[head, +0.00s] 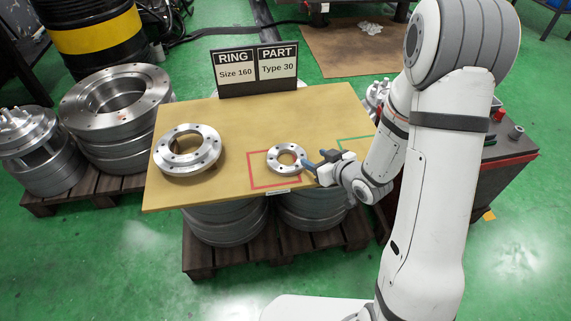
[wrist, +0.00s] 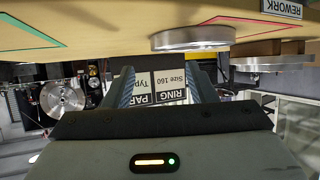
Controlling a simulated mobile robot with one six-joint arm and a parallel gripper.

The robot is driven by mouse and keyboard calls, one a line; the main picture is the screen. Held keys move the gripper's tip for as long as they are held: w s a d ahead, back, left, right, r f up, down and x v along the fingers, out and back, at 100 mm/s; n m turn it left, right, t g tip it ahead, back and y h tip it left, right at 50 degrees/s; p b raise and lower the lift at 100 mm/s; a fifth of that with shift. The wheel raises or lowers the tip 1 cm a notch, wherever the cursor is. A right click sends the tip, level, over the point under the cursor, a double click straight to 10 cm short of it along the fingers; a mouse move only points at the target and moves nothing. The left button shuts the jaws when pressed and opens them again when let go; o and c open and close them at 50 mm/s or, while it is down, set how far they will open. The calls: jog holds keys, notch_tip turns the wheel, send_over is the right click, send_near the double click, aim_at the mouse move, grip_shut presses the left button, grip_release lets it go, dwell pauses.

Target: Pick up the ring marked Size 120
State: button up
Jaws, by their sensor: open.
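A small flanged metal ring (head: 286,159) lies flat inside the red outline on the tan tabletop (head: 240,120); it also shows in the upside-down wrist view (wrist: 193,39). A larger metal ring (head: 187,150) lies to its left, partly seen in the wrist view (wrist: 272,63). No size marking is readable on either ring. The sign (head: 258,69) behind them reads "RING Size 160" and "PART Type 30", not Size 120. My gripper (head: 317,160) is open and empty, low at the small ring's right side. In the wrist view nothing is between its fingers (wrist: 163,78).
A green outline (head: 355,143) is marked on the tabletop's right side. A "REWORK" label (wrist: 283,8) is at the front edge by the red outline. Large metal flanges (head: 115,95) stand on a pallet at left. The tabletop's back middle is clear.

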aim_at(300, 152)
jog(key=b+x, duration=0.1)
jog(key=x, duration=0.6)
jog(key=shift+w+a+b, duration=0.2)
jog(key=shift+a+b, duration=0.1)
jog(key=shift+b, duration=0.05)
jog(key=shift+s+f, duration=0.1)
jog(key=shift+f, duration=0.05)
grip_shut()
